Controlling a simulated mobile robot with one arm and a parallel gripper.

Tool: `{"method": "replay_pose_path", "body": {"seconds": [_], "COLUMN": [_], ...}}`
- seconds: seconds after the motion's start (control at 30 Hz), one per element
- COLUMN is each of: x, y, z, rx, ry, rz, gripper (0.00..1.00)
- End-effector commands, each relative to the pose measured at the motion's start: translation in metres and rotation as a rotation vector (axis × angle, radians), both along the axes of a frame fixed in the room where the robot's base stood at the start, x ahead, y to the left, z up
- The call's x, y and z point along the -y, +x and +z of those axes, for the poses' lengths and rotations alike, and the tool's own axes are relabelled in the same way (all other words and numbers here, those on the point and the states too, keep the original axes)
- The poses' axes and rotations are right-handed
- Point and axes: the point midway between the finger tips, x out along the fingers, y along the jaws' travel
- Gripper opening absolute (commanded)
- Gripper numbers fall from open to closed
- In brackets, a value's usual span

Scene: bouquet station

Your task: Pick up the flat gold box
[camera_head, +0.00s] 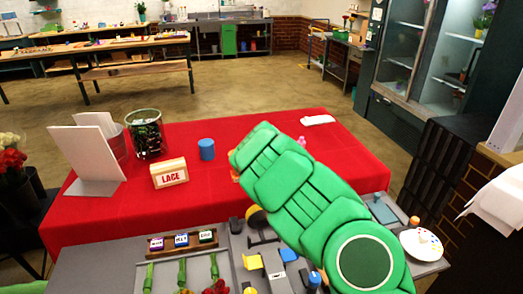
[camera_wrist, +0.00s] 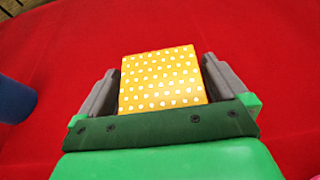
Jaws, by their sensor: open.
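The flat gold box (camera_wrist: 162,80) has white dots and lies on the red cloth (camera_wrist: 265,60) in the wrist view. My gripper (camera_wrist: 160,85) is open, with one grey finger on each side of the box. The right finger is very near the box's edge; I cannot tell whether it touches. The near end of the box is hidden behind the gripper's dark green plate. In the head view my green arm (camera_head: 310,200) reaches over the red table and hides nearly all of the box.
A blue cylinder (camera_head: 207,149) stands left of my arm; it also shows at the left of the wrist view (camera_wrist: 14,100). A "LACE" box (camera_head: 170,173), a glass vase (camera_head: 146,134) and a white board (camera_head: 92,155) stand farther left. A grey workbench with tools lies in front.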

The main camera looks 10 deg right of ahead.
Motion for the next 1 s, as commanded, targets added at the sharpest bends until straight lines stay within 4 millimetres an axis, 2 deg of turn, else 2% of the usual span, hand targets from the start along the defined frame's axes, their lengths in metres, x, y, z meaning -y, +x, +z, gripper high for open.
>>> {"method": "replay_pose_path", "body": {"seconds": [0.07,0.1,0.4,0.73,1.0], "x": [0.0,0.0,0.0,0.0,0.0], "y": [0.0,0.0,0.0,0.0,0.0], "z": [0.0,0.0,0.0,0.004,0.029], "rx": [0.0,0.0,0.001,0.001,0.002], "ry": [0.0,0.0,0.0,-0.001,-0.002], "rz": [0.0,0.0,0.001,0.001,0.002], "gripper": [1.0,0.97,0.54,0.54,0.54]}}
